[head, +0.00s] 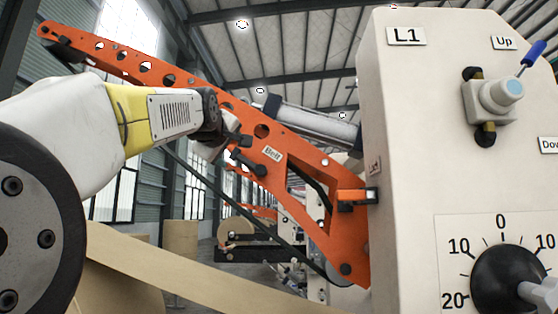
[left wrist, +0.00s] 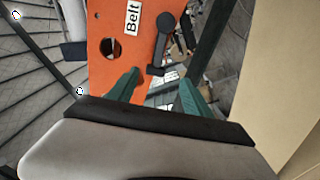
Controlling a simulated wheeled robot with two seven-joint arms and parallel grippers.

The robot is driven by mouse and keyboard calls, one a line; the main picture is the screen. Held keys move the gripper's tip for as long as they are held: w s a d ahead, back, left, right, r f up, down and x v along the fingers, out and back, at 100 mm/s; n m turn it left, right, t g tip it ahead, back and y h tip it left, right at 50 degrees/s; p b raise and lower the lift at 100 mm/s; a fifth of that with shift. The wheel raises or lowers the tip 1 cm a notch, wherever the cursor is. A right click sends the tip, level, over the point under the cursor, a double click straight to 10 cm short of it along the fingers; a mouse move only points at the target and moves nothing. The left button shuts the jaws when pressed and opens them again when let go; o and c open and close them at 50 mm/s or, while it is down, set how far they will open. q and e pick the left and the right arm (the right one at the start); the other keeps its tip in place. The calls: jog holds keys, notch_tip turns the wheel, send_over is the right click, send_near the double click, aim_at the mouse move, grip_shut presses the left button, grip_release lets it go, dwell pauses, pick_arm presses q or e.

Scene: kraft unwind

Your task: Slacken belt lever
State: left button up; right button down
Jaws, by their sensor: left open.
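The belt lever (left wrist: 161,42) is a black lever with a round pivot, beside the "Belt" label (left wrist: 132,18) on the orange arm plate (left wrist: 107,22). In the left wrist view its free end points down toward my left gripper (left wrist: 160,80). The green fingers are apart, with the lever's end between their tips in the picture; contact cannot be told. In the head view the lever (head: 247,162) sits left of the label (head: 271,153). My left gripper (head: 238,143) is close beside it, its fingers partly hidden. My right gripper is not in view.
A cream control box (head: 405,150) marked L1 fills the right side, with a blue-tipped switch (head: 513,87) and a black dial (head: 508,278). A brown paper web (head: 190,283) crosses below the orange arm. A grey cylinder (head: 310,122) lies behind the arm.

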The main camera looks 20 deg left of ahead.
aim_at(235, 154)
pick_arm(q)
jog(key=x, duration=0.5)
jog(key=r+x, duration=0.1)
jog(key=x, duration=0.1)
jog(key=shift+w+a, duration=0.25)
jog(key=shift+a, duration=0.05)
grip_shut()
dwell(1.2)
